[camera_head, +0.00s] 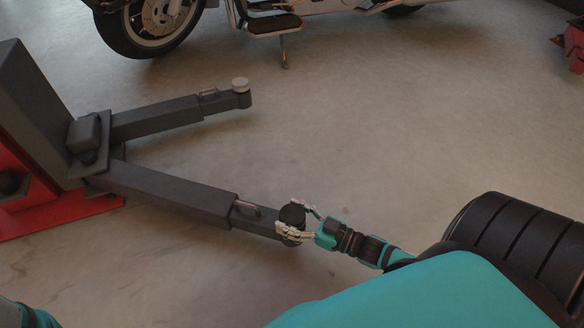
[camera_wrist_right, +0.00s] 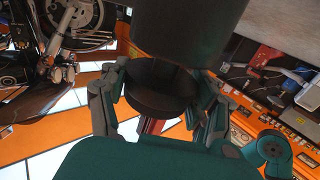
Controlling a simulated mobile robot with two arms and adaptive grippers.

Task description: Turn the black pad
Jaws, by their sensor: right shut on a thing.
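The black pad (camera_head: 292,214) is a round disc at the end of the nearer dark grey lift arm (camera_head: 180,190) in the head view. My right gripper (camera_head: 298,222) is shut on the black pad, with its fingers on either side of the disc. In the right wrist view the black pad (camera_wrist_right: 160,92) sits between the fingers of my right gripper (camera_wrist_right: 158,105). My left gripper is not visible; only a bit of teal arm shows at the lower left corner.
The lift column (camera_head: 45,115) with its red base (camera_head: 60,205) stands at the left. A motorcycle (camera_head: 270,18) is parked at the back, and a red part (camera_head: 574,45) shows at the upper right. The floor (camera_head: 420,130) between them is clear.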

